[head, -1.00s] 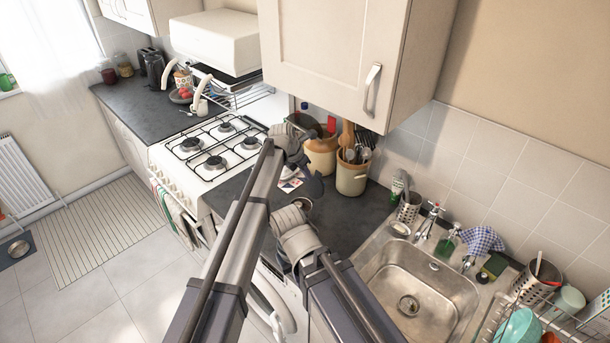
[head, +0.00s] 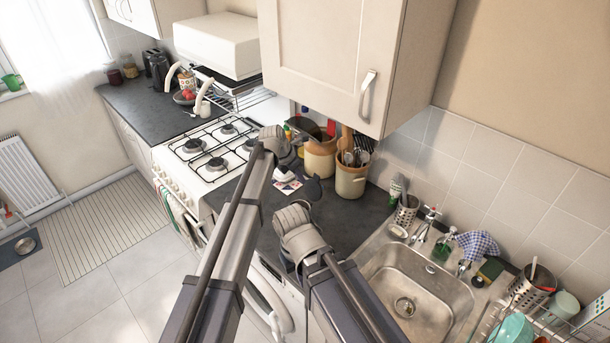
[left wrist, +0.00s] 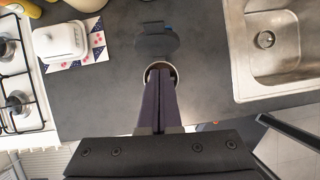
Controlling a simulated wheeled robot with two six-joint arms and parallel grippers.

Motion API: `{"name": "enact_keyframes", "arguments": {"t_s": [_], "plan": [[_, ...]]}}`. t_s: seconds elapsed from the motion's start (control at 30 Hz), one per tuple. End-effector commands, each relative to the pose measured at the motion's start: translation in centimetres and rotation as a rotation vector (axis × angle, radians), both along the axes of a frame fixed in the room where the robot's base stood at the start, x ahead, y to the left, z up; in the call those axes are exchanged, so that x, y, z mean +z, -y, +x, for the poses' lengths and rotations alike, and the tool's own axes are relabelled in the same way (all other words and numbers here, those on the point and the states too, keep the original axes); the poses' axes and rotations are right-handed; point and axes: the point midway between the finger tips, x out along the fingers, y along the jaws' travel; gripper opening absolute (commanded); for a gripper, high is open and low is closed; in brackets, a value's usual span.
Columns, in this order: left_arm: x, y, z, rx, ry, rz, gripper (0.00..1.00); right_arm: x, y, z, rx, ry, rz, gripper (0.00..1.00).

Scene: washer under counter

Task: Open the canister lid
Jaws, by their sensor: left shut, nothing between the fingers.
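In the left wrist view, the canister's pale round rim (left wrist: 160,64) shows behind my left gripper (left wrist: 162,74). The gripper is shut and empty, with its fingers over or just in front of the rim; I cannot tell if they touch. A dark disc, apparently the lid (left wrist: 157,43), lies beyond the rim, swung away from the mouth. In the head view, the dark disc (head: 314,190) shows right of the butter dish, while my own arm hides the canister body and the left fingertips. My right gripper is not in view.
The white butter dish (left wrist: 60,41) stands on a patterned mat left of the canister. The stove (head: 215,150) is further left and the sink (head: 425,285) is to the right. Two crocks, one with utensils (head: 351,175), stand behind. The counter between canister and sink is clear.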

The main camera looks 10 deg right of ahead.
Motion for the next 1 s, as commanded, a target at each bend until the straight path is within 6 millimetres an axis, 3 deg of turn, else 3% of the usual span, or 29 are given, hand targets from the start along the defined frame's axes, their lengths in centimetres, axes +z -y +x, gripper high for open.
{"name": "enact_keyframes", "arguments": {"t_s": [0.03, 0.3, 0.47, 0.67, 0.83, 1.0], "plan": [[1.7, 0.6, 0.6, -0.001, 0.0, 0.0, 0.0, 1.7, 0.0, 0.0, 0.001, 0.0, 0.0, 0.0], [5.8, 3.0, 2.1, -0.001, 0.0, 0.0, 0.0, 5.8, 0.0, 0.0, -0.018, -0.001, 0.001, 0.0], [7.1, 3.9, 2.7, 0.001, 0.0, 0.0, 0.0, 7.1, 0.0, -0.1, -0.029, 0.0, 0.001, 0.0], [7.2, 4.1, 2.7, 0.0, 0.001, 0.002, 0.0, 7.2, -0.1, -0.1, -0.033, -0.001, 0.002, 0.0], [6.9, 1.4, 0.5, -0.115, 0.04, 0.056, 0.0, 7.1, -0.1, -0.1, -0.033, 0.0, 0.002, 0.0], [6.0, -5.0, -5.0, -0.446, 0.131, 0.202, 0.0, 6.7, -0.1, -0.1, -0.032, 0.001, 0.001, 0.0]]}}
